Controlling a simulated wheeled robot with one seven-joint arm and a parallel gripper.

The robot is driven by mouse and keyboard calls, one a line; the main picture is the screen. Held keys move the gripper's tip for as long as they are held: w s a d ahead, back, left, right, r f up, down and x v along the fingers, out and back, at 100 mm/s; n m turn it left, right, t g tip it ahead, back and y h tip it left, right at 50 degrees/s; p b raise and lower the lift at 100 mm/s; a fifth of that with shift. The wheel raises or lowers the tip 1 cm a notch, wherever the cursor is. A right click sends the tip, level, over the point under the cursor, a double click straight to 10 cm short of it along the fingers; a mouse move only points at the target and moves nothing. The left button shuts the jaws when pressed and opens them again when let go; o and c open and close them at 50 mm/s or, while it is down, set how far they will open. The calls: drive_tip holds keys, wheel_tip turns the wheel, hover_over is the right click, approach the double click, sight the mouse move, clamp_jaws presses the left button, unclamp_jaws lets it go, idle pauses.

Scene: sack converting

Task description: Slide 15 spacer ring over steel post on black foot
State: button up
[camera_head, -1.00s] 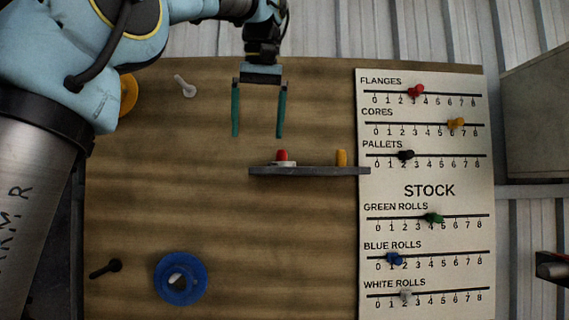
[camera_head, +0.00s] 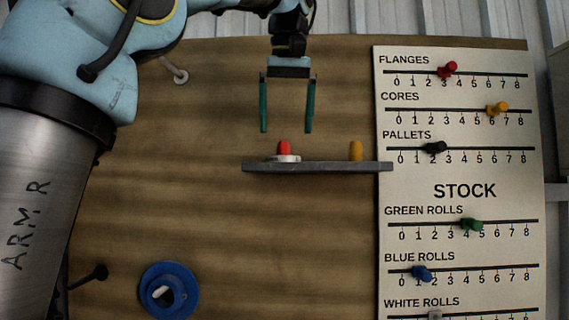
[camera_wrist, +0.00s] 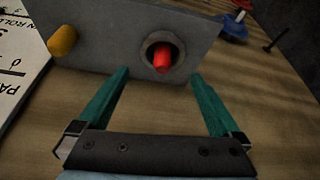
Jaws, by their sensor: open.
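A pale ring (camera_head: 283,158) sits around a red peg (camera_head: 284,148) on a narrow grey shelf (camera_head: 330,167). In the wrist view the ring (camera_wrist: 148,47) looks grey and surrounds the red peg (camera_wrist: 163,60). No number can be read on it. My gripper (camera_head: 287,130) is open and empty, its two green fingers pointing down just above the red peg, one to each side. In the wrist view the peg and ring lie beyond the gap between the fingertips (camera_wrist: 158,75). I cannot make out a steel post on a black foot in either view.
A yellow peg (camera_head: 356,151) stands on the shelf to the right. A STOCK board (camera_head: 465,170) with coloured sliders is right of it. A blue roll (camera_head: 168,291) hangs on a pale peg at lower left, near a black peg (camera_head: 100,272). A bare pale peg (camera_head: 180,75) is at upper left.

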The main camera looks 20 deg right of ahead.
sight(284, 145)
drive_tip(key=shift+s+a+p+x, duration=0.15)
drive_tip(key=shift+p+x, duration=0.1)
drive_tip(key=shift+x, duration=1.15)
drive_tip(key=shift+s+a+p+x, duration=0.15)
drive_tip(key=shift+p+x, duration=0.05)
drive_tip(key=shift+x, duration=1.25)
drive_tip(key=shift+f, duration=0.15)
drive_tip(key=shift+c, duration=0.2)
drive_tip(key=c, duration=1.2)
